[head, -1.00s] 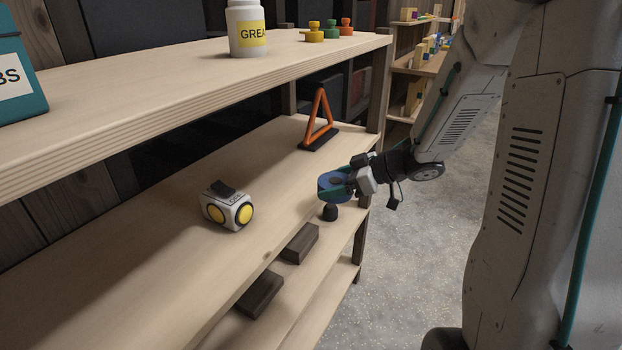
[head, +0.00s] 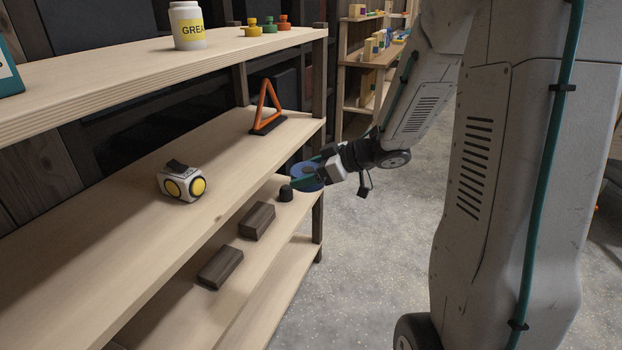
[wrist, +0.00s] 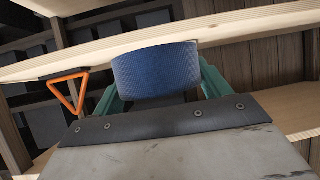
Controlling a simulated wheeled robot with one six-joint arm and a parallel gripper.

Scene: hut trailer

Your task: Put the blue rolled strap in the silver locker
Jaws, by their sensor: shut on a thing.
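My gripper (head: 318,177) is shut on the blue rolled strap (head: 303,176) at the front edge of the middle shelf, near its right end. In the wrist view the strap (wrist: 155,72) sits between the two green fingers, its woven side facing the camera. A small dark knob-like thing (head: 286,193) is just below and left of the strap. I cannot tell whether the strap touches the shelf. No silver locker shows in these frames.
The middle shelf (head: 120,215) holds a white lamp with yellow lenses (head: 181,182) and an orange triangle (head: 266,107). Dark blocks (head: 257,221) lie lower down. The upper shelf (head: 110,62) holds a white jar (head: 187,25) and coloured knobs. Grey floor (head: 370,270) is open to the right.

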